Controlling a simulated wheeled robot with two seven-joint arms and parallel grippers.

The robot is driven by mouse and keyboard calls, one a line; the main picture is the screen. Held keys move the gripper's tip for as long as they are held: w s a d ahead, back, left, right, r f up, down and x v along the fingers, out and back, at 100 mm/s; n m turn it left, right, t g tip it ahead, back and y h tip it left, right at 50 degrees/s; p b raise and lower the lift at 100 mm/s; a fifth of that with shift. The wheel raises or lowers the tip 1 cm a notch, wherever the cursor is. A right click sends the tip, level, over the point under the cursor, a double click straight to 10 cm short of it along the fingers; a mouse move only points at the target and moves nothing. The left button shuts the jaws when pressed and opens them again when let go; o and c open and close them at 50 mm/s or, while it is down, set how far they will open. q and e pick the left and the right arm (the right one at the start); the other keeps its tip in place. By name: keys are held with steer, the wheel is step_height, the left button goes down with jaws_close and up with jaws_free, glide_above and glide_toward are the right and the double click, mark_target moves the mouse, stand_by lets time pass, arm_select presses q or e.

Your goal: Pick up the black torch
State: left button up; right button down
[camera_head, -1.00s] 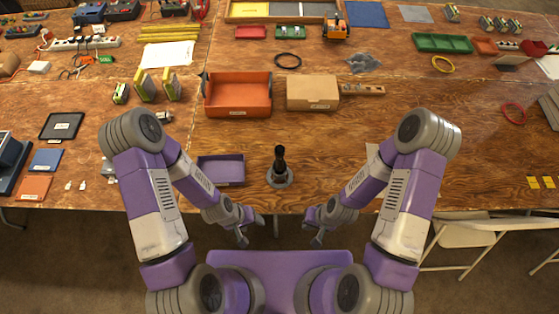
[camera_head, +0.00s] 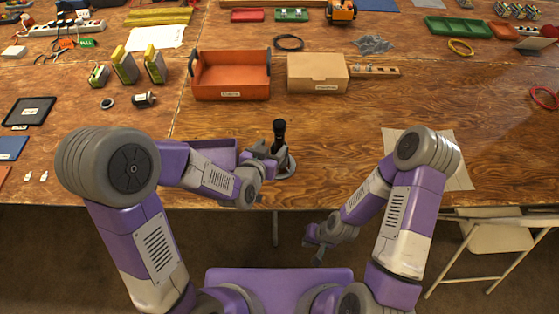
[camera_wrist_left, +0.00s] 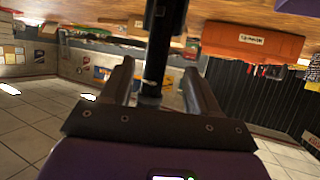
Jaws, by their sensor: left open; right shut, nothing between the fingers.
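My left gripper (camera_head: 272,160) is at the torch's lower part, over the base. In the left wrist view the torch (camera_wrist_left: 155,55) appears as a dark shaft between the spread fingers of my left gripper (camera_wrist_left: 157,88). Those fingers are open, and I see no clear contact with the shaft. My right gripper (camera_head: 315,247) is shut and empty, in front of the table edge, away from the torch.
A pale sheet (camera_head: 455,165) lies at right. The wood right of the torch is clear.

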mark_target(278, 142)
arm_select(q)
steer(key=shift+w+d+r, duration=0.1)
steer(key=shift+d+r, duration=0.1)
steer(key=shift+w+d+t, duration=0.1)
steer(key=shift+w+t, duration=0.1)
steer(key=shift+t, duration=0.1)
steer(key=x, duration=0.3)
steer(key=b+x, duration=0.1)
steer(key=x, duration=0.3)
steer(key=shift+d+f+b, duration=0.1)
steer(key=shift+f+b, duration=0.15)
steer(key=shift+b, duration=0.05)
steer(key=shift+s, duration=0.1)
jaws_close()
